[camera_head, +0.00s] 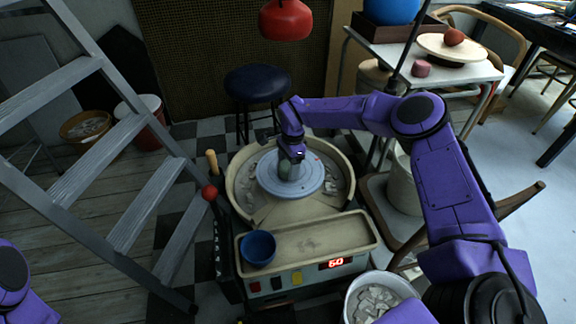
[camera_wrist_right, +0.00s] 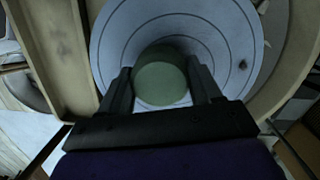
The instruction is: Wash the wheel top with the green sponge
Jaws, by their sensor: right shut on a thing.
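The wheel top (camera_head: 312,183) is a round grey-blue disc inside the beige basin of the pottery wheel. It also fills the middle of the right wrist view (camera_wrist_right: 125,30), with ring lines and a dark speck on its right side. My right gripper (camera_head: 291,158) points down over the middle of the wheel top. It is shut on the green sponge (camera_wrist_right: 160,80), a round piece between the two fingers. The sponge shows as a small green patch (camera_head: 285,169) in the head view, at the disc; whether it touches is hard to tell. The left gripper is out of view.
The basin (camera_head: 238,187) rings the disc, with pale scraps on its floor. A red-knobbed lever (camera_head: 209,192) stands at the left. A bucket of pale pieces (camera_head: 375,299) is at front right.

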